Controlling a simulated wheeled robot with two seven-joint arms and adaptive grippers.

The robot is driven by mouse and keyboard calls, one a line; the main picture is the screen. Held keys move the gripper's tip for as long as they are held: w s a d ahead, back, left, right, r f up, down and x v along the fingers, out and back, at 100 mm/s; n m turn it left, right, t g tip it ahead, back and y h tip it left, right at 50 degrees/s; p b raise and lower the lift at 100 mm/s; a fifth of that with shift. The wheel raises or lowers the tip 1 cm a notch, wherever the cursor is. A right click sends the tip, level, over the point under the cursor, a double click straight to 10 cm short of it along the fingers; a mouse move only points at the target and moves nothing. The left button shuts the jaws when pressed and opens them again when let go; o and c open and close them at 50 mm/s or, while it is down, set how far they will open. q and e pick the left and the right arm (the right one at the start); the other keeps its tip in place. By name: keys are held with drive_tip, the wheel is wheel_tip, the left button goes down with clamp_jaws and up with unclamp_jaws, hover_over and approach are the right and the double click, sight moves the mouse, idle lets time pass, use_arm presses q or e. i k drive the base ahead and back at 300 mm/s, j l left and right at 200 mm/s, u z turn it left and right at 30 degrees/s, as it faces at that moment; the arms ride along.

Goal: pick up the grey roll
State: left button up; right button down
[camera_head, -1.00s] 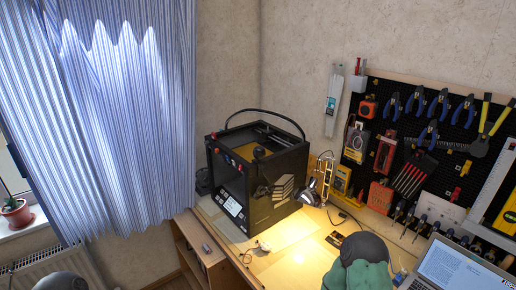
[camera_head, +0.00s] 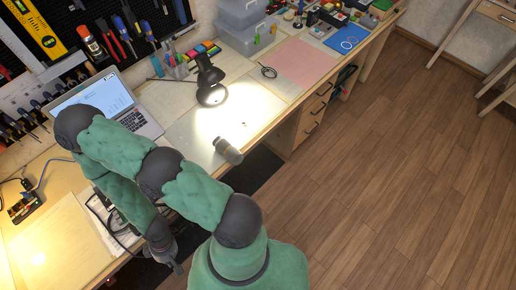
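A grey cylinder (camera_head: 228,150), which looks like the grey roll, lies on its side near the front edge of the workbench (camera_head: 182,132), just below the lamp's bright patch. My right gripper (camera_head: 177,268) is dark and hangs at the front edge of the bench, below and left of the roll and well apart from it. It is small and seen from above, so its finger opening is unclear. My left gripper is not in view.
A laptop (camera_head: 112,108) stands behind my folded green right arm. A black desk lamp (camera_head: 208,80) stands beyond the roll. A pink mat (camera_head: 300,62) and storage boxes (camera_head: 243,25) are further right. Wooden floor (camera_head: 400,160) at the right is clear.

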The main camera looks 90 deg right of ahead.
sight(232, 154)
drive_tip(key=z, duration=2.55)
